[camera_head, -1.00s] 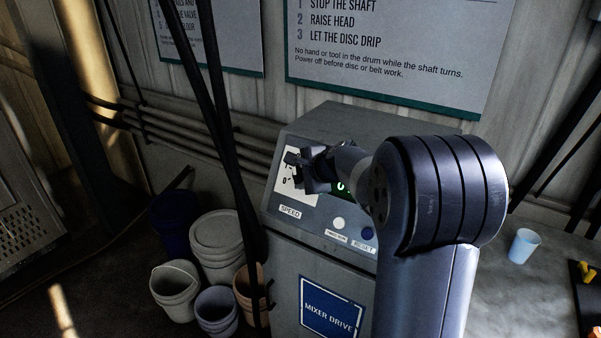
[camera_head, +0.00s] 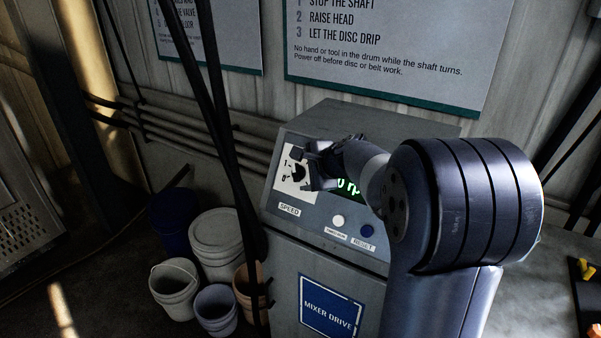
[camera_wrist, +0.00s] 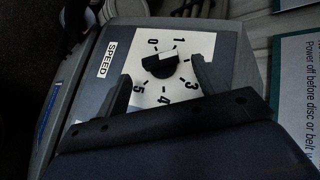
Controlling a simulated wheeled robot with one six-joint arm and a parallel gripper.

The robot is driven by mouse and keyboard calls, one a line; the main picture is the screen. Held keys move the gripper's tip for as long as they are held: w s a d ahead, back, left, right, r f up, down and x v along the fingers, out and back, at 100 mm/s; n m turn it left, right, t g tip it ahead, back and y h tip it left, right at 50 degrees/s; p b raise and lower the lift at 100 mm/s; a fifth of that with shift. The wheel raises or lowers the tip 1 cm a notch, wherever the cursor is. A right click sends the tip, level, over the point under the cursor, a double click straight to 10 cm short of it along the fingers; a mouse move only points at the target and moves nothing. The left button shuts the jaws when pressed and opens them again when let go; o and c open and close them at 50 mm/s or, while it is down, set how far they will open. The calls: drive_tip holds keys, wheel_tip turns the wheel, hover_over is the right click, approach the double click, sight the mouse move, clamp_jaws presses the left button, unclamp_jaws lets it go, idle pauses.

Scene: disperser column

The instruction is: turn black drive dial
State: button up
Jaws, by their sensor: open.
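The black drive dial (camera_wrist: 160,70) sits on a white scale plate (camera_wrist: 205,42) marked with numbers from 0 to 5, beside the word SPEED. In the head view the dial (camera_head: 298,173) is at the left of the mixer drive panel, partly covered by my gripper (camera_head: 309,169). In the wrist view my gripper (camera_wrist: 161,68) is open, with one finger to the left of the dial and the other to its right. A gap shows on both sides of the dial, and nothing is held. I cannot tell how far the fingertips are from the plate.
A green display (camera_head: 348,187) is partly hidden behind my wrist. A white button (camera_head: 338,220) and a blue RESET button (camera_head: 367,231) are below it. Several buckets (camera_head: 216,240) stand left of the cabinet, and a dark cable (camera_head: 222,120) hangs in front of its left edge.

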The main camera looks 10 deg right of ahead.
sight(297, 172)
drive_tip(key=v, duration=0.7)
drive_tip(key=shift+s, duration=0.2)
drive_tip(key=shift+d+r, duration=0.1)
drive_tip(key=shift+r, duration=0.05)
drive_tip(key=x, duration=1.1)
drive_tip(key=shift+s+r, duration=0.1)
